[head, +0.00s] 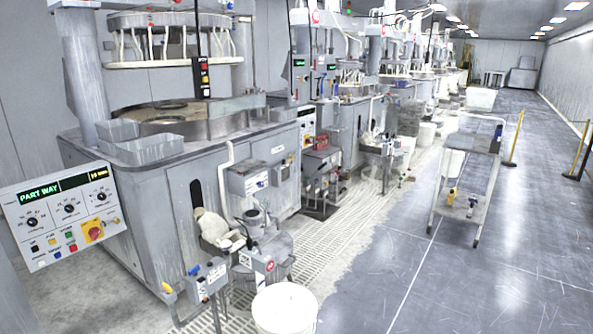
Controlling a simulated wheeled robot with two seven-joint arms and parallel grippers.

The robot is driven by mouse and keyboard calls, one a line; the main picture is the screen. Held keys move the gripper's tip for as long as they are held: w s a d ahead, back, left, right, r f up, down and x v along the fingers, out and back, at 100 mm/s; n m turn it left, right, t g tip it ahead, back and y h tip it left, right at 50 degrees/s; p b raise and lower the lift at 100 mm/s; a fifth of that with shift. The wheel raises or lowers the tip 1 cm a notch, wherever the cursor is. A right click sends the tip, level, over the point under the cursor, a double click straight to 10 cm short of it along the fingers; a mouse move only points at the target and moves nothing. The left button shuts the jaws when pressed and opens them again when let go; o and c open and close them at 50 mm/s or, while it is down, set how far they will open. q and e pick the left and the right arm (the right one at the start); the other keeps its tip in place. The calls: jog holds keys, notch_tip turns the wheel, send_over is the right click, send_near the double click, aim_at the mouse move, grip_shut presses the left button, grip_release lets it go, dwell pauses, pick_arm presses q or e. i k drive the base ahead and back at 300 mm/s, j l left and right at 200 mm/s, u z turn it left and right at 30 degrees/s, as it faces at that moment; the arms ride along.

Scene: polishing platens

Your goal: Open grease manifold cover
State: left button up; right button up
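No part labelled as a grease manifold cover can be read in the head view. A grey box with a small blue-and-white label (248,179) is mounted on the side of the nearest polishing machine (160,215), and it looks closed. A smaller grey box with a blue part on it (207,279) stands low in front of the machine. I cannot tell which of these, if either, is the manifold cover. Neither of my grippers is in view.
A control panel (63,215) reading "PART WAY" stands at the left. A white bucket (285,308) and a pump-like unit (262,250) stand before the machine. A wheeled cart (468,180) stands at the right. Open grey floor (450,285) lies at the front right.

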aim_at(247, 166)
jog(key=i+l+z, duration=0.15)
jog(key=z, duration=0.2)
jog(key=i+l+z, duration=0.1)
jog(key=z, duration=0.25)
jog(key=i+z, duration=0.35)
jog(key=i, duration=0.9)
jog(key=i+j, duration=0.15)
jog(key=i, duration=0.75)
jog(key=i+u, duration=0.2)
jog(key=i, duration=0.4)
jog(key=i+l+u, duration=0.2)
jog(key=i, duration=0.45)
jog(key=i+l+u, duration=0.2)
jog(key=i, duration=0.4)
jog(key=i+j+u, duration=0.3)
jog(key=i, duration=0.85)
jog(key=i+l+u, duration=0.15)
jog(key=i+u, duration=0.15)
jog(key=i, duration=0.8)
jog(key=i+l, duration=0.1)
jog(key=i, duration=0.5)
jog(key=i+l+u, duration=0.15)
jog(key=i, duration=0.45)
jog(key=i+l, duration=0.15)
jog(key=i, duration=0.4)
jog(key=u, duration=2.1)
